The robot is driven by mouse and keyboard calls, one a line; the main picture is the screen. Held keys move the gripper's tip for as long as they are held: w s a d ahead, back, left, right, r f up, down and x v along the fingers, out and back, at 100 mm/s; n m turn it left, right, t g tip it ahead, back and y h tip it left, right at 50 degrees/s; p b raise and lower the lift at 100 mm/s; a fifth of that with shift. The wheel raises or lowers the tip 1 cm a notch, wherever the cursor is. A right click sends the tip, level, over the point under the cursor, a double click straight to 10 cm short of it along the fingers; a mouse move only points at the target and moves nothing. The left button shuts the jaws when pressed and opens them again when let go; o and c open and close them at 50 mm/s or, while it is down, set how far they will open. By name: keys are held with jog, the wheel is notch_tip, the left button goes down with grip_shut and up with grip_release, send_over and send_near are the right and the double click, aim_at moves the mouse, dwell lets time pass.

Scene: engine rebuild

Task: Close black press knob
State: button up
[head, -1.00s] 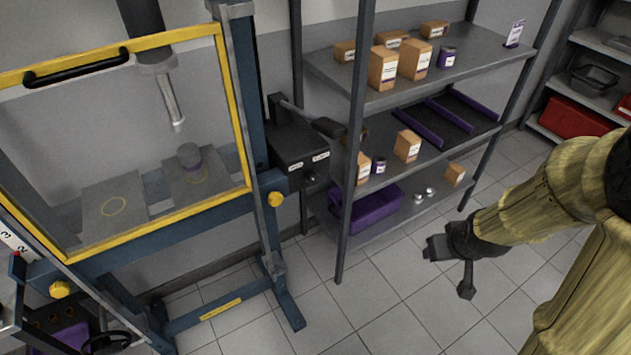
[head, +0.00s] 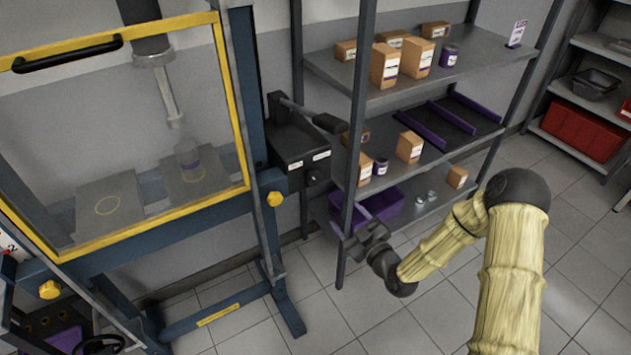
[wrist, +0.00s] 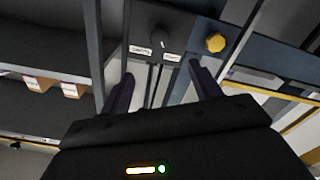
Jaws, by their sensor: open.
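The black press knob (head: 314,177) is a small round knob on the front of the black control box (head: 296,142) on the blue press frame. It also shows in the wrist view (wrist: 157,42), beyond the fingertips and between them, with white labels near it. My gripper (head: 362,240) is open and empty, in front of the shelf, to the right of and below the knob, apart from it. In the wrist view, my gripper's two dark fingers (wrist: 161,74) stand well apart.
A lever (head: 322,121) projects from the control box. A yellow knob (head: 274,199) sits on the press frame to the left. The shelf post (head: 356,120) stands close to the right of the box. A purple bin (head: 380,206) is on the low shelf. Floor is clear in front.

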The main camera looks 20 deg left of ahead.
aim_at(316, 180)
dwell(0.3)
jog(key=p+x, duration=0.3)
jog(key=x, duration=1.4)
jog(key=shift+a, duration=0.25)
jog(key=c, duration=1)
